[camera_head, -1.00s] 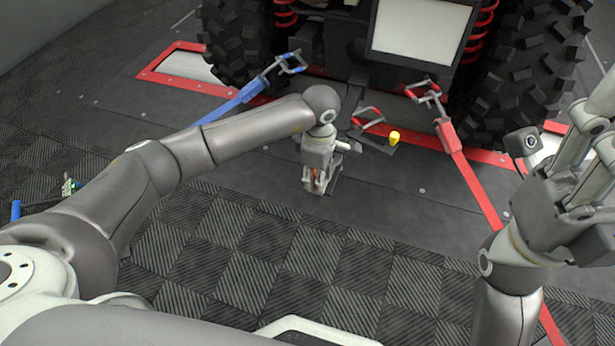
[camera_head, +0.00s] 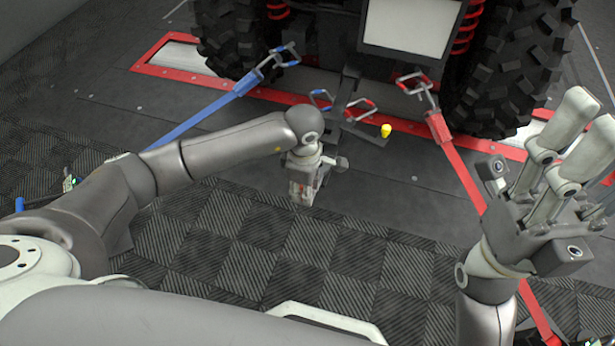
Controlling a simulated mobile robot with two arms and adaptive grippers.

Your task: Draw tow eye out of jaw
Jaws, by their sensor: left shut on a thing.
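My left gripper (camera_head: 302,194) points down in front of the vehicle, low above the checkered floor. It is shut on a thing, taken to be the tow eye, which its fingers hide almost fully. A dark hitch bracket (camera_head: 346,108) stands at the vehicle's middle, behind and right of this gripper, with a blue loop (camera_head: 322,98) and a red loop (camera_head: 358,108) beside it. I cannot tell which part is the jaw. My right gripper (camera_head: 592,115) is raised at the right edge, fingers spread, open and empty.
A blue strap (camera_head: 192,122) with hook runs at left and a red strap (camera_head: 460,165) with hook at right. A yellow knob (camera_head: 386,130) stands right of the bracket. Big tyres (camera_head: 245,45) flank a grey panel (camera_head: 411,22). The checkered floor (camera_head: 340,255) in front is clear.

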